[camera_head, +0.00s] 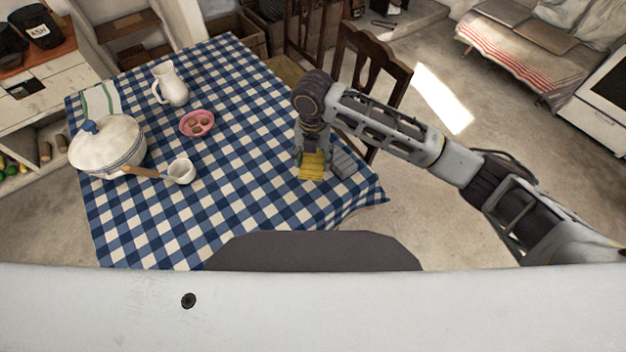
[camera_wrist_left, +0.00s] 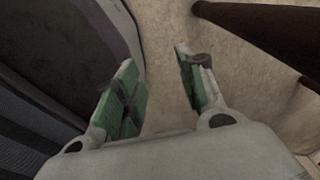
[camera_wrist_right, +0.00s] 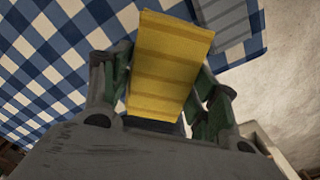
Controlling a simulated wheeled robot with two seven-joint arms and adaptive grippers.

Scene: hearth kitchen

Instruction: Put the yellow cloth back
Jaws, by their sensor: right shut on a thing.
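The yellow cloth (camera_head: 313,165) is a small folded piece at the right part of the checked table, under my right gripper (camera_head: 312,160). In the right wrist view the yellow cloth (camera_wrist_right: 168,65) shows ribbed bands and sits between the two fingers of the right gripper (camera_wrist_right: 160,90), which is shut on it. A grey folded cloth (camera_head: 344,164) lies just right of it, and its edge also shows in the right wrist view (camera_wrist_right: 222,22). My left gripper (camera_wrist_left: 160,90) is open and empty above the floor in the left wrist view; it is not in the head view.
The table with its blue checked cloth (camera_head: 230,100) holds a white pot (camera_head: 107,150), a ladle (camera_head: 180,171), a pink plate (camera_head: 197,124) and a white jug (camera_head: 171,84) on its left half. A wooden chair (camera_head: 370,75) stands behind my right arm. The table's front middle is clear.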

